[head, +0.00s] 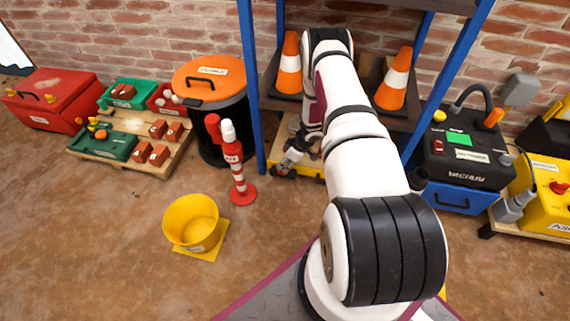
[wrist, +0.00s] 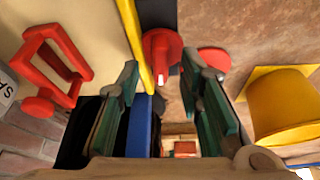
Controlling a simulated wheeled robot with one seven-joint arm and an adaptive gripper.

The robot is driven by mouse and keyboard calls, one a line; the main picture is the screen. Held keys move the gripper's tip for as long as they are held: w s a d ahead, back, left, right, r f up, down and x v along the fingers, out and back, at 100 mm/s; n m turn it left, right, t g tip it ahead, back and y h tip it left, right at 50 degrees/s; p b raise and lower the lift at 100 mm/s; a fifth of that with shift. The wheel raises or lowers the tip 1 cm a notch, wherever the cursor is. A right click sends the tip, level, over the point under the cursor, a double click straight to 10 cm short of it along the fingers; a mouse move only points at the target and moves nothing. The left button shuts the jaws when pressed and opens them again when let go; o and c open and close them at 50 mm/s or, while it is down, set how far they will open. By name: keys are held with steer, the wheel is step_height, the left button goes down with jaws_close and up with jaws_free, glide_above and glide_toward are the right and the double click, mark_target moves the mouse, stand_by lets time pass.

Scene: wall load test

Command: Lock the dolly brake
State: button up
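A low yellow-framed platform, probably the dolly (head: 283,173), sits at the foot of the blue shelf and is largely hidden by my arm. In the wrist view a pale panel with a yellow edge (wrist: 130,35) fills the upper left. A round red part with a white tip (wrist: 161,55) shows beside that edge, between and beyond my fingers; I cannot tell whether it is the brake. My gripper (wrist: 167,85) is open with nothing between its fingertips. In the head view my gripper (head: 291,157) is low by the left shelf post. No brake is clearly identifiable.
A red and white post (head: 236,170) and a yellow bucket (head: 192,222) stand left of my gripper. A red open frame (wrist: 55,65) shows in the wrist view. The blue shelf post (head: 250,80) is close by. Floor at front left is clear.

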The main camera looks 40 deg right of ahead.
steer(key=v, duration=0.6)
steer(key=shift+o, duration=0.6)
steer(key=shift+d, duration=0.1)
steer(key=o, duration=0.4)
steer(key=shift+o, duration=1)
steer(key=shift+w+a+r, duration=0.1)
steer(key=shift+w+a, duration=0.05)
steer(key=shift+a, duration=0.05)
steer(key=a+r+m+g+h+p, duration=0.2)
steer(key=a+r+m+h+p, duration=0.35)
steer(key=m, duration=1.25)
steer(key=shift+h, duration=0.25)
steer(key=b+x, duration=0.2)
steer(key=x, duration=0.2)
steer(key=a+b+x, duration=0.1)
steer(key=b+x, duration=0.1)
steer(key=x, duration=0.2)
steer(key=b+x, duration=0.2)
steer(key=x, duration=0.3)
steer(key=shift+a+f+b, duration=0.15)
steer(key=shift+f+b, duration=0.15)
steer(key=shift+b, duration=0.1)
